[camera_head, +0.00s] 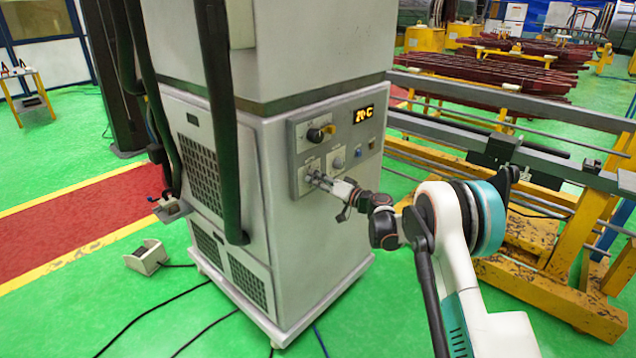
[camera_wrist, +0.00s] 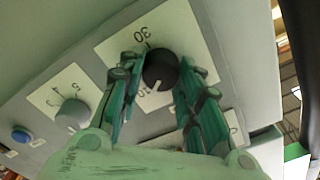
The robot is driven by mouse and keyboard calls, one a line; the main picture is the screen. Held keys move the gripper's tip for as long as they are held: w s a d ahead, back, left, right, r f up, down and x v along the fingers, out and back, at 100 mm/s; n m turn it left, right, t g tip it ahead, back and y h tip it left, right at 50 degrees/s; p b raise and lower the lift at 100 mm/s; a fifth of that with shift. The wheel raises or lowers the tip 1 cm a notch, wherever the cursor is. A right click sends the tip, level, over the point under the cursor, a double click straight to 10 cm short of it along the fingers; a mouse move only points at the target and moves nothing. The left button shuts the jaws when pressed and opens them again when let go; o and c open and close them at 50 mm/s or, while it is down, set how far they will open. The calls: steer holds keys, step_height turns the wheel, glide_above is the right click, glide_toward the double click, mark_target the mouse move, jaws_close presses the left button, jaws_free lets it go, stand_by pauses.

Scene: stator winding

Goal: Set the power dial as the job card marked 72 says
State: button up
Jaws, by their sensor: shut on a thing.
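The control panel (camera_head: 340,145) is on the front of a grey cabinet. My gripper (camera_head: 318,180) is at the panel's lower left dial, shut on it. In the wrist view, my gripper's green fingers (camera_wrist: 160,72) stand on either side of this black dial (camera_wrist: 160,68). Its scale plate (camera_wrist: 120,45) appears upside down, with "30" at the top. The dial's white mark points down and slightly left, near a partly hidden number. I cannot tell from the frames whether this is the power dial. No job card marked 72 is recognisable.
A smaller grey dial (camera_wrist: 74,112) and a blue button (camera_wrist: 21,134) are on the same panel. A yellow frame (camera_head: 535,250) stands at the right.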

steer(key=shift+m, duration=0.4)
steer(key=o, duration=1)
steer(key=shift+o, duration=0.2)
steer(key=shift+d, duration=0.1)
steer(key=v, duration=1.2)
